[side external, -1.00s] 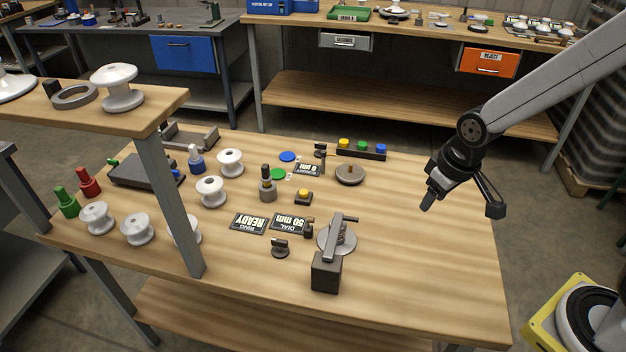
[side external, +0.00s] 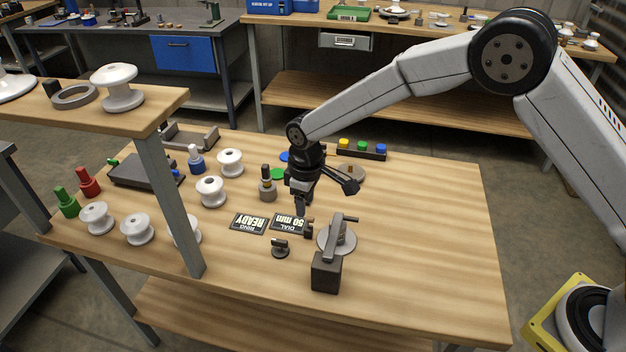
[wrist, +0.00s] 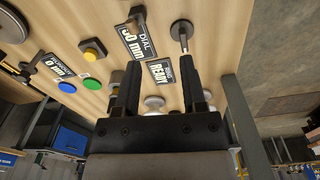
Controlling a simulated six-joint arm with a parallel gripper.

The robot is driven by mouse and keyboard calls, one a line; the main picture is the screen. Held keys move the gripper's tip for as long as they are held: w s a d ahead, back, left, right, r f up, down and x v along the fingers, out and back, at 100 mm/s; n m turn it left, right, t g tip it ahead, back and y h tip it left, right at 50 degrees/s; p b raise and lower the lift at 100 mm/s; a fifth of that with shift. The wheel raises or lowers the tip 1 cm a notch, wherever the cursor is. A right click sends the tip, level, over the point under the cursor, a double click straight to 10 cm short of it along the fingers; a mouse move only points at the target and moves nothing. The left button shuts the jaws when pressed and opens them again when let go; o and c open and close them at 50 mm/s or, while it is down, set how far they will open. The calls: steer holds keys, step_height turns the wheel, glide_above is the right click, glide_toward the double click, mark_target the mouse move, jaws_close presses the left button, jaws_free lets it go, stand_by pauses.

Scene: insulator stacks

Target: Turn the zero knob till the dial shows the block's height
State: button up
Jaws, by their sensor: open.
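The dial display (side external: 289,222) reads "DIAL 50 mm"; it also shows in the wrist view (wrist: 136,42). A small dark knob (side external: 308,229) stands at its right end. Another dark knob with a crossbar on a round base (side external: 280,248) sits in front of the display and shows in the wrist view (wrist: 181,32). I cannot tell which is the zero knob. A gauge with a round grey plate and dark block-shaped base (side external: 326,272) stands to the right. I cannot identify the block to measure. My gripper (side external: 302,207) is open and empty, above the display area; its fingers (wrist: 160,64) are spread.
A "RING READY" display (side external: 249,223) lies beside the dial display. White insulators (side external: 211,191) stand to the left, below a raised shelf (side external: 150,115). The table's right side is clear.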

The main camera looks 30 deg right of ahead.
steer(key=n, duration=0.2)
glide_above(284, 241)
step_height(284, 241, down, 3)
steer(key=shift+f, duration=0.15)
steer(key=shift+f, duration=3.85)
jaws_close()
